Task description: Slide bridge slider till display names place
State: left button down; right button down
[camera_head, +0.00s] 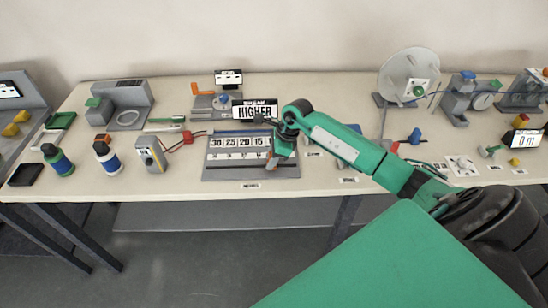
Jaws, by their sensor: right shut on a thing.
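The bridge device (222,174) is a grey panel with rows of numbered white tiles and a blue strip along its top edge. Its black-and-white display (240,113) stands behind it and reads "HIGHER", with a smaller line above that I cannot read clearly. My right gripper (273,158) points down over the right end of the panel. It is shut on the bridge slider, which is mostly hidden by the gripper, near the last tile of the upper row. My left gripper is not in view.
A large grey disc (408,72) stands at the back right. My right arm crosses the table from the lower right.

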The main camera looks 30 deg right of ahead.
jog(key=w+a, duration=0.1)
jog(key=a, duration=0.1)
jog(key=w+a+b, duration=0.1)
jog(key=shift+w+a, duration=0.15)
jog(key=shift+a, duration=0.25)
jog(key=c, duration=1)
grip_release()
jog(key=shift+d+r+b, duration=0.3)
jog(key=shift+r+b, duration=0.05)
jog(key=shift+r, duration=0.2)
jog(key=b+v, duration=0.2)
jog(key=v, duration=1)
jog(key=shift+s+r+b, duration=0.3)
jog(key=shift+s+b, duration=0.05)
jog(key=shift+b, duration=0.05)
